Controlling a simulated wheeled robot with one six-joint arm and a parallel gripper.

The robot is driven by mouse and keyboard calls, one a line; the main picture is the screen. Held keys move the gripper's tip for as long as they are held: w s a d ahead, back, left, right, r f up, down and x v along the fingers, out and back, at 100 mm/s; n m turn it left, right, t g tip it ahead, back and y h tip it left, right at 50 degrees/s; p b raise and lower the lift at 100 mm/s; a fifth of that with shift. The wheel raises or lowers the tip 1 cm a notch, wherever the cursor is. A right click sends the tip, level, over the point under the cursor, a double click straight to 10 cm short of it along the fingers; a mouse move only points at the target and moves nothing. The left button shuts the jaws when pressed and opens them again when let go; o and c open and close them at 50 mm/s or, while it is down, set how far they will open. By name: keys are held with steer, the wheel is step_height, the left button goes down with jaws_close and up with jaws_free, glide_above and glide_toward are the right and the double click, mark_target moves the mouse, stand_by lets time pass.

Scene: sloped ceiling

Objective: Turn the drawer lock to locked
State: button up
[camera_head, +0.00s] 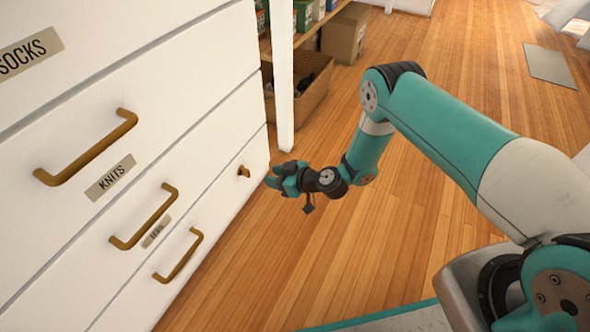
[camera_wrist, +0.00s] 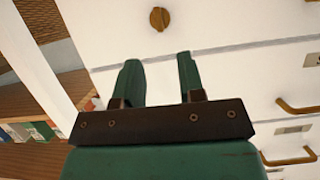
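The drawer lock is a small brass knob (camera_head: 244,171) on the right part of a white drawer front, near the chest's right edge. In the wrist view the knob (camera_wrist: 159,18) shows at the top as a round disc with a raised bar across it, in line with the gap between my fingers. My gripper (camera_head: 275,181) is just right of the knob in the head view, apart from it. In the wrist view its two green fingers (camera_wrist: 158,75) are spread with nothing between them. I cannot read any lock markings.
The white chest has brass handles (camera_head: 145,217) and labels, including KNITS (camera_head: 110,177) and SOCKS (camera_head: 28,55). A white post (camera_head: 284,80) stands behind my gripper, beside a shelf with a brown crate (camera_head: 300,85) and a cardboard box (camera_head: 345,35). Wooden floor (camera_head: 300,260) is clear.

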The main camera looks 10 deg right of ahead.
steer(key=p+v, duration=0.2)
steer(key=v, duration=0.5)
steer(key=shift+s+p, duration=0.15)
steer(key=shift+p, duration=0.15)
steer(key=shift+d+r, duration=0.1)
steer(key=shift+d, duration=0.05)
steer(key=s+a+r+n+g+p, duration=0.1)
steer(key=s+a+r+g, duration=0.15)
steer(key=r, duration=1.15)
steer(key=s+a+r+n+g+p, duration=0.15)
steer(key=r+g, duration=0.25)
steer(key=r, duration=0.9)
steer(key=s+d+r+m+g+h+p, duration=0.1)
steer(key=s+d+r+m+h, duration=0.25)
steer(key=s+r, duration=0.65)
steer(key=s+d+r+m+g+h+p, duration=0.1)
steer(key=s+d+r+m+h, duration=0.3)
steer(key=s+r, duration=0.65)
step_height(320, 180, up, 35)
steer(key=s+d+n+p, duration=0.1)
steer(key=p, duration=3.6)
steer(key=shift+s+n+y, duration=0.25)
steer(key=shift+n+y, duration=0.15)
steer(key=shift+y, duration=0.05)
